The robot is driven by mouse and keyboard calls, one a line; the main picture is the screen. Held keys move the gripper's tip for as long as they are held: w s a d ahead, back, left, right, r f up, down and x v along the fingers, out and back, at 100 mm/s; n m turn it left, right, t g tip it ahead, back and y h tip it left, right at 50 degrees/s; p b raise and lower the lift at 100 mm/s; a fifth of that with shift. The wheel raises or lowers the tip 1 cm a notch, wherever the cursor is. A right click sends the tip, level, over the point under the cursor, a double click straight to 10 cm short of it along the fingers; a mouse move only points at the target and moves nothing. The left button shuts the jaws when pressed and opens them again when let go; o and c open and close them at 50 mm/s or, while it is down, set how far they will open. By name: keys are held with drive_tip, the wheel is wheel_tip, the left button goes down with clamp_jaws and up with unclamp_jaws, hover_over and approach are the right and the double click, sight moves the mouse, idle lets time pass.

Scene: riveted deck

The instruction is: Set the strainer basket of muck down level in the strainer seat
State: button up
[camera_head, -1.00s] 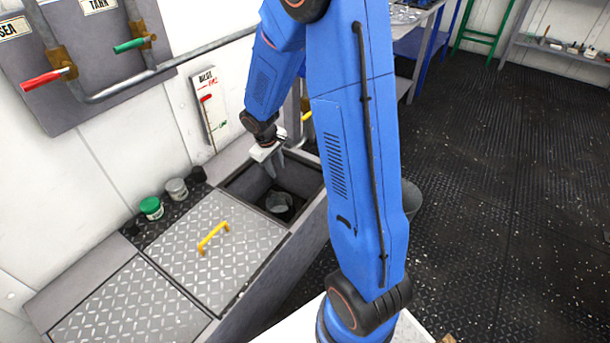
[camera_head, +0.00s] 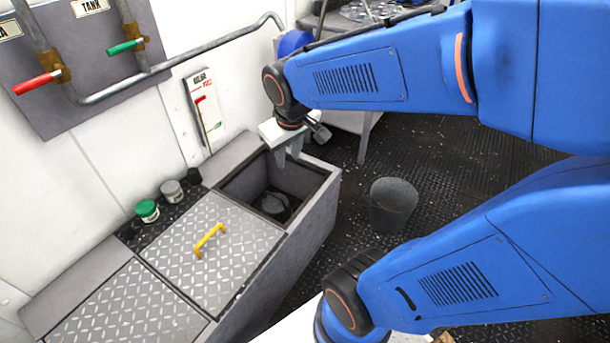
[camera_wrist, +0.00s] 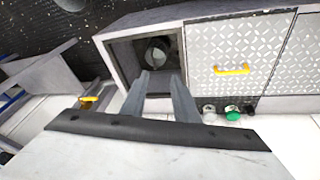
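A round grey cup-like form (camera_head: 275,204) sits low in the open square well (camera_head: 232,187). It also shows in the wrist view (camera_wrist: 157,51), with a pale rim and a dark inside. I cannot tell whether it is the strainer seat alone or the strainer basket in its seat, nor whether it is level. My gripper (camera_head: 287,158) is over the far right edge of the well, clear of the cup. In the wrist view my gripper (camera_wrist: 160,76) has its two grey fingers apart with nothing between them. I see no muck clearly.
Diamond-plate covers, one with a yellow handle (camera_head: 209,240), lie left of the well. A green-lidded jar (camera_head: 147,211) and grey jar (camera_head: 172,191) stand by the wall. A dark grey bucket (camera_head: 393,206) stands on the floor to the right. Pipes with valves run along the wall.

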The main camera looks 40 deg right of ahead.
drive_tip(key=s+a+r, duration=0.1)
drive_tip(key=s, duration=0.4)
drive_tip(key=s+a+r+t+y, duration=0.1)
drive_tip(key=s+a+r, duration=0.1)
drive_tip(key=s, duration=0.4)
drive_tip(key=shift+s+r+m, duration=0.25)
drive_tip(key=shift+s+m, duration=0.05)
drive_tip(key=shift+m, duration=0.1)
